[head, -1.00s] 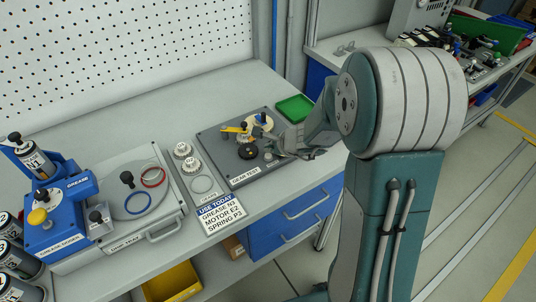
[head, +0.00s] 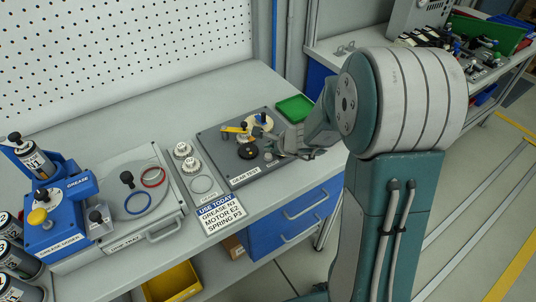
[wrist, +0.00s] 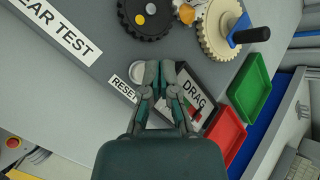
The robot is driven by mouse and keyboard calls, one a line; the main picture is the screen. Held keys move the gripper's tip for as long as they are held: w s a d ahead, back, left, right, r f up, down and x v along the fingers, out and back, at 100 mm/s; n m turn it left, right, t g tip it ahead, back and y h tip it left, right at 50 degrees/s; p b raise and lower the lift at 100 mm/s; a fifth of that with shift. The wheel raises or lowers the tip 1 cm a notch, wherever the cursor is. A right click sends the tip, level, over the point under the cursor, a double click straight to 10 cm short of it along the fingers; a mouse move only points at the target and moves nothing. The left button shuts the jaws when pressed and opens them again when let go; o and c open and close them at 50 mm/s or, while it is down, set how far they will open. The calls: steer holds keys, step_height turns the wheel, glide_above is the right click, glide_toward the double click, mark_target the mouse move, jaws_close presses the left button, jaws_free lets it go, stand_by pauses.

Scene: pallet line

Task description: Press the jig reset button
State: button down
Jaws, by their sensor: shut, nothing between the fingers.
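The jig is a grey gear test plate (head: 213,145) on the bench, lettered "GEAR TEST". In the wrist view a pale round button (wrist: 136,72) sits beside the "RESET" label (wrist: 123,89), partly covered by my fingers. My gripper (wrist: 160,70) is shut and empty, its fingertips over the plate right beside the button. I cannot tell whether they touch it. In the head view my gripper (head: 274,150) is low at the plate's right front part, next to the small button (head: 267,157).
A green tray (wrist: 250,88) and a red tray (wrist: 226,132) lie farther right.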

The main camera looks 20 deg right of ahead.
mark_target(270, 155)
steer(key=shift+f, duration=0.15)
steer(key=shift+f, duration=0.2)
steer(key=shift+s+f, duration=0.1)
steer(key=shift+f, duration=0.45)
stand_by(0.9)
steer(key=shift+r, duration=1)
steer(key=shift+r, duration=2.5)
